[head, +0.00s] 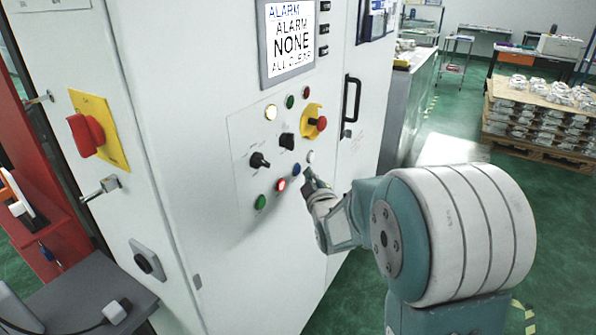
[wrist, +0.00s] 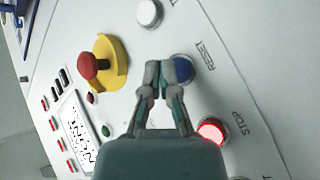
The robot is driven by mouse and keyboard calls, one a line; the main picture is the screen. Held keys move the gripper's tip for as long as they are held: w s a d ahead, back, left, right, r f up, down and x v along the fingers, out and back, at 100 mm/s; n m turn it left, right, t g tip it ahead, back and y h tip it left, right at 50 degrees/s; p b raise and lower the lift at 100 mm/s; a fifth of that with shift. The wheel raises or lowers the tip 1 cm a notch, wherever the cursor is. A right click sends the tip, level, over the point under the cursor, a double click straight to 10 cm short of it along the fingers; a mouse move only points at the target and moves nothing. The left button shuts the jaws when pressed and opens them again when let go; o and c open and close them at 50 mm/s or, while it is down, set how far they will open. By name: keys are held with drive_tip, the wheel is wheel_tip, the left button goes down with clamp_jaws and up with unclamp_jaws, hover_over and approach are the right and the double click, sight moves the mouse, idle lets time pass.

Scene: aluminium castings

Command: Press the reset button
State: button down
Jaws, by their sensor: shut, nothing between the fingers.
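The blue reset button (head: 296,169) is on the white control panel, low and right of the middle. In the wrist view the blue button (wrist: 184,69) has the word RESET printed beside it, and my fingertips partly cover its left side. My gripper (head: 309,178) is shut and empty, close to the panel just right of the blue button. In the wrist view my gripper (wrist: 158,72) has its fingertips together beside and over the button's edge. I cannot tell whether they touch it.
A lit red STOP button (wrist: 212,131), a white button (head: 311,156) and a red emergency knob (wrist: 88,66) on a yellow collar are close by. The screen (head: 288,42) reads "ALARM NONE ALL CLEAR". A black door handle (head: 351,98) is to the right.

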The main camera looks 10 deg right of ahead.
drive_tip(key=s+d, duration=0.3)
drive_tip(key=shift+s+d, duration=0.25)
idle(0.7)
drive_tip(key=s+a+m+g, duration=0.2)
drive_tip(key=s+m+g, duration=0.1)
drive_tip(key=s, duration=0.7)
drive_tip(key=s+a+m+g, duration=0.3)
drive_tip(key=s+g, duration=0.2)
drive_tip(key=s, duration=0.5)
drive_tip(key=s+a+m+g, duration=0.2)
drive_tip(key=s+g, duration=0.3)
drive_tip(key=s, duration=0.6)
drive_tip(key=shift+a+m, duration=0.4)
drive_tip(key=shift+m, duration=0.4)
drive_tip(key=shift+s+f, duration=0.1)
